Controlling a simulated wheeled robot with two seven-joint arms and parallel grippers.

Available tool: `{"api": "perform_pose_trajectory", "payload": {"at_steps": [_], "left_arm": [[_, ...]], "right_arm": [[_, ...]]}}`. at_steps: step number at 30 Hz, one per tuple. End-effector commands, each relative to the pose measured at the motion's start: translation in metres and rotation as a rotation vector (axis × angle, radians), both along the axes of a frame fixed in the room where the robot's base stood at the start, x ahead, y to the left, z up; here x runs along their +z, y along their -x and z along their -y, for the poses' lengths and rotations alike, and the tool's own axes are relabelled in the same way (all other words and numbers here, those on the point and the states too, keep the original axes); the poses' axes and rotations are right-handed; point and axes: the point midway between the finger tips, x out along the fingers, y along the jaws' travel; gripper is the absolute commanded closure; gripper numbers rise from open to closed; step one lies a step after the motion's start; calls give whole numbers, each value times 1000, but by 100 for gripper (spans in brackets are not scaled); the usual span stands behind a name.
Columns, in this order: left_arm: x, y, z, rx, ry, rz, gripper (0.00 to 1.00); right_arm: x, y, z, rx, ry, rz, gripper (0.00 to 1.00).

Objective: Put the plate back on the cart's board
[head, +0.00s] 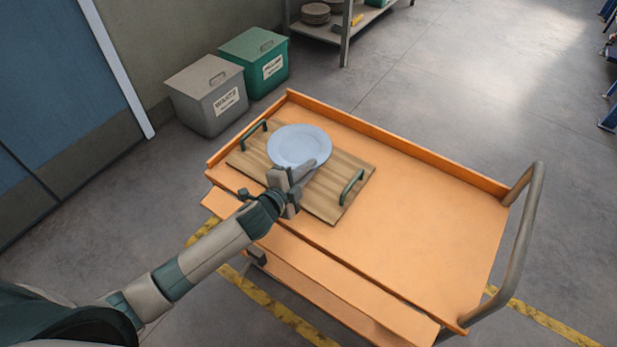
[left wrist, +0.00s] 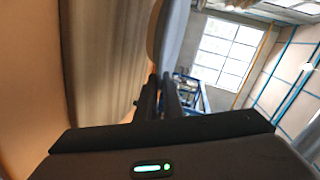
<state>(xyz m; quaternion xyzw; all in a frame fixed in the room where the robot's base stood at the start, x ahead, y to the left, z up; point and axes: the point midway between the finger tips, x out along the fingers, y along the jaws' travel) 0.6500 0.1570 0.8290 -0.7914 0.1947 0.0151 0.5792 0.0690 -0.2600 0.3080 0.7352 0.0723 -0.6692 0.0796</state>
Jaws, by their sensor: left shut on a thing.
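The plate (head: 297,146) is pale blue and round. In the head view it appears over the wooden board (head: 328,206), which has two green handles and lies on the orange cart (head: 430,220). My left gripper (head: 296,180) is shut on the plate's near edge. In the left wrist view the plate (left wrist: 172,35) shows edge-on beyond the fingers (left wrist: 163,95), with the board (left wrist: 100,60) to its left. I cannot tell whether the plate touches the board. My right gripper is not in view.
The cart has a raised rim and a grey push handle (head: 525,240) at right. Its top right of the board is clear. A grey bin (head: 207,95) and a green bin (head: 255,62) stand behind it. A shelf (head: 345,40) with stacked plates stands at the back.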

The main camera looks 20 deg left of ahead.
Motion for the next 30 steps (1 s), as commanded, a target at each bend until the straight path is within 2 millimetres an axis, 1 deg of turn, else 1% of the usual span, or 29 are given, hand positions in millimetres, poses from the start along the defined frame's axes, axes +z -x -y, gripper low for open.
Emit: {"api": "perform_pose_trajectory", "payload": {"at_steps": [5, 8, 13, 16, 27, 28, 30], "left_arm": [[-1, -1, 1, 0, 1, 2, 100], [-9, 0, 1, 1, 1, 1, 100], [-30, -1, 1, 1, 1, 0, 100], [-37, 0, 1, -1, 1, 1, 100], [-40, 0, 1, -1, 0, 3, 100], [-41, 0, 1, 0, 0, 0, 86], [-41, 0, 1, 0, 0, 0, 85]], "right_arm": [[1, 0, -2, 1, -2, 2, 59], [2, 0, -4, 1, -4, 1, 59], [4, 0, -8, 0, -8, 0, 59], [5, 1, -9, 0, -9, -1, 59], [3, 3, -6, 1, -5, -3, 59], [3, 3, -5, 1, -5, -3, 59], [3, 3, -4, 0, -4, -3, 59]]}}
